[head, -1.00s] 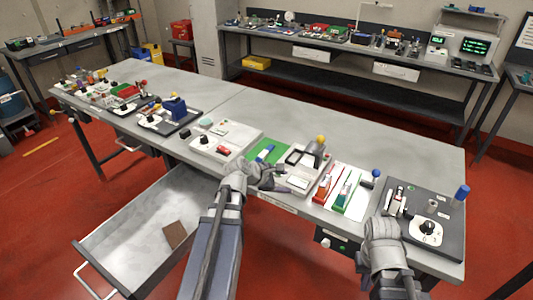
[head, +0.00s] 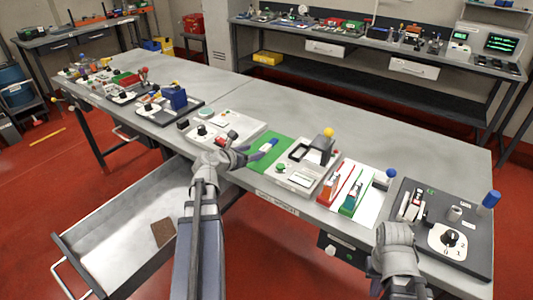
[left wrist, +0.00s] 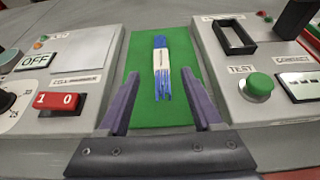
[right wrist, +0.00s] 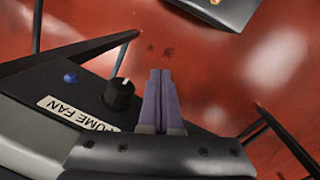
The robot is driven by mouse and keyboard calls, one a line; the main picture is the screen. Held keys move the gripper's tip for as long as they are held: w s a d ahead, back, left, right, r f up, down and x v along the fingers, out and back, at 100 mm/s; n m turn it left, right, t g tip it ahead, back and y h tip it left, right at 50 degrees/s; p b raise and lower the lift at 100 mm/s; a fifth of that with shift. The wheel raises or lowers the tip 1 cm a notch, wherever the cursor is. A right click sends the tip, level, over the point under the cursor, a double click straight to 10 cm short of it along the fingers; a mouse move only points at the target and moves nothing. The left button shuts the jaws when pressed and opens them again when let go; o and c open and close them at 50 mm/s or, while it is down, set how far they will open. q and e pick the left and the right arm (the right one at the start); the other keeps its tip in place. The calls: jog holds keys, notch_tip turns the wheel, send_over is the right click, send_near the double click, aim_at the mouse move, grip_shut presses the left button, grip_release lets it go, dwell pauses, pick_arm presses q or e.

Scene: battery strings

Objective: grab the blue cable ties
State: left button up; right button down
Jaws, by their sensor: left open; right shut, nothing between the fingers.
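The blue cable ties (left wrist: 161,66) lie as a bundle with a white band on a green mat (left wrist: 139,96), seen in the left wrist view. In the head view the bundle (head: 268,145) lies on the mat (head: 261,161) near the table's front. My left gripper (head: 241,157) is open just short of the bundle. My right gripper (right wrist: 160,72) is shut and empty, off the table's front edge by the fume fan panel (right wrist: 75,105).
A grey box with a red rocker switch (left wrist: 58,102) stands left of the mat. A box with a green test button (left wrist: 258,84) stands right of it. An open drawer (head: 115,252) juts out at the left. The table behind the devices is clear.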

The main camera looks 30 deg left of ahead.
aim_at(266, 146)
pick_arm(q)
jog(key=shift+b+x, duration=0.45)
jog(key=shift+x, duration=0.7)
jog(key=shift+w+d+f, duration=0.1)
jog(key=shift+w+f, duration=0.05)
jog(key=shift+w, duration=0.55)
jog(key=b+x, duration=0.1)
jog(key=x, duration=0.3)
jog(key=shift+w+b, duration=0.15)
jog(key=shift+b, duration=0.15)
jog(key=shift+d, duration=0.1)
jog(key=shift+c, duration=0.5)
grip_shut()
